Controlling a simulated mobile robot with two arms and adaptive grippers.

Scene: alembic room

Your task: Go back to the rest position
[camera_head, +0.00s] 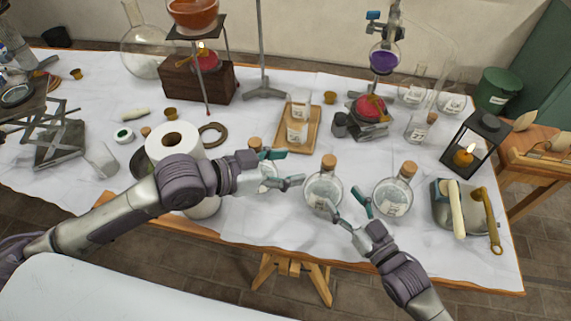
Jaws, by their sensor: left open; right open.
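My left gripper (290,168) is open over the front middle of the table, its fingers pointing right. A corked flask (268,171) stands at its fingers, partly hidden by them; I cannot tell whether they touch. My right gripper (346,203) is open near the front edge, its fingers pointing up and left in the picture. One finger overlaps the lower part of a round corked flask (323,185); contact cannot be told. A second corked flask (392,196) stands upright just right of the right gripper's other finger. No held object shows in either gripper.
A white-covered table (285,234) carries much glassware. A paper roll (174,141) stands behind my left arm. A lit lantern (465,157) and a metal box (447,215) stand at the right. Bare cloth lies along the front.

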